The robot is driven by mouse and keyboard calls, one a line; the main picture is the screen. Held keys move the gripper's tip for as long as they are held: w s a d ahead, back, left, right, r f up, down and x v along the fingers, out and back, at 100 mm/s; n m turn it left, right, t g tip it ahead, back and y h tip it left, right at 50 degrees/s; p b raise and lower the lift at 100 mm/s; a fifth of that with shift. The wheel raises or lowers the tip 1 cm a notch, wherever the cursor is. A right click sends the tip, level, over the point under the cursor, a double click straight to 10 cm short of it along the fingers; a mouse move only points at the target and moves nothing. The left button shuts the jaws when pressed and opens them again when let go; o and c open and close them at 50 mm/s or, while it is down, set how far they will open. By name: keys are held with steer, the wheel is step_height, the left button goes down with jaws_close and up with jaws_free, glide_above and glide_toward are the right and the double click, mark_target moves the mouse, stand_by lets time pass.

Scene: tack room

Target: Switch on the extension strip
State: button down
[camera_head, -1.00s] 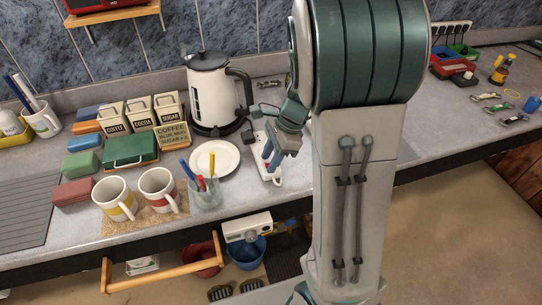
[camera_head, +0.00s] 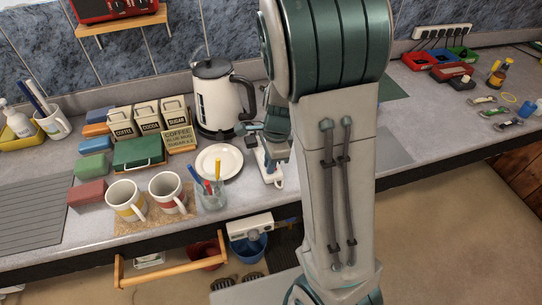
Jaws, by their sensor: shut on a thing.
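The white extension strip (camera_head: 278,181) lies on the grey worktop, right of the white plate and in front of the kettle. Only its near end and part of its left side show. My gripper (camera_head: 270,164) is right over the strip, pointing down, its blue fingers at the strip's body. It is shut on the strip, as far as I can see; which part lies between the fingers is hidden. The strip's switch is not clearly visible behind my gripper and arm.
A white kettle (camera_head: 213,100) stands behind the strip. The plate (camera_head: 219,161) and a glass of pens (camera_head: 212,196) are to its left, with two mugs (camera_head: 126,201) beyond. A wooden rail (camera_head: 172,269) sticks out below the worktop edge.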

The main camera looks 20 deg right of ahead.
mark_target(277, 169)
steer(key=c, duration=1.4)
jaws_free()
steer(key=shift+c, duration=0.2)
step_height(277, 169, up, 14)
steer(key=d, duration=0.2)
steer(key=shift+f+b, duration=0.15)
steer(key=shift+b, duration=0.15)
steer(key=s+a+n+t+h+b, duration=0.1)
steer(key=s+a+n+t, duration=0.1)
steer(key=s+n, duration=1.2)
steer(key=r+n+t, duration=0.1)
steer(key=n, duration=0.3)
steer(key=shift+s+t+h, duration=0.15)
steer(key=shift+t+h, duration=0.15)
steer(key=shift+t, duration=0.1)
